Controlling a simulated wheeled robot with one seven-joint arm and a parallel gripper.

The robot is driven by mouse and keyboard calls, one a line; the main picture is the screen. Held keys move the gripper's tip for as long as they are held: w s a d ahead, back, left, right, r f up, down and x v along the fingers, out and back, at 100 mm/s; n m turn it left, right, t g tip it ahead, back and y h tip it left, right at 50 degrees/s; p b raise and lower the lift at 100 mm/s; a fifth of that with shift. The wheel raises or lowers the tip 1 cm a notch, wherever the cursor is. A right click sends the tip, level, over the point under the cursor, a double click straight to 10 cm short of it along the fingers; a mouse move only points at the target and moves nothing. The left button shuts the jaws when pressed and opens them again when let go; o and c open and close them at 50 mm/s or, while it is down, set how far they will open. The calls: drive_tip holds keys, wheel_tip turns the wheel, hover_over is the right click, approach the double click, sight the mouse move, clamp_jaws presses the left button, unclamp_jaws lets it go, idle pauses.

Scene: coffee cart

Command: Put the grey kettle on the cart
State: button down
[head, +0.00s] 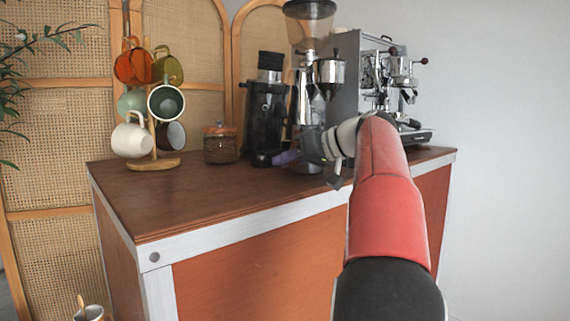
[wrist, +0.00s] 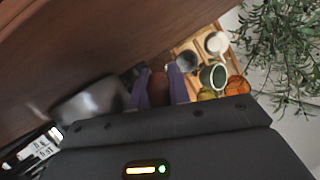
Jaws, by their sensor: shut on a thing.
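My gripper (head: 287,158) is low over the cart's top (head: 200,192), at the end of my red arm. Its purple fingers point left in the head view. In the wrist view, the fingers (wrist: 160,92) are close around a narrow brown part. A shiny grey body, which looks like the grey kettle (wrist: 88,102), is just left of the fingers. In the head view my wrist hides most of what I hold. I cannot tell whether the kettle touches the cart's top.
A glass jar (head: 221,146) and a black grinder (head: 266,120) stand left of my gripper. A mug tree with several mugs (head: 166,103) is farther left. The espresso machine (head: 375,80) stands at the right. The cart's front left top is clear.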

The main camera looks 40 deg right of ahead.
drive_tip(key=c, duration=1.3)
unclamp_jaws()
drive_tip(key=p+v, duration=0.1)
drive_tip(key=v, duration=1.1)
drive_tip(key=shift+r, duration=0.1)
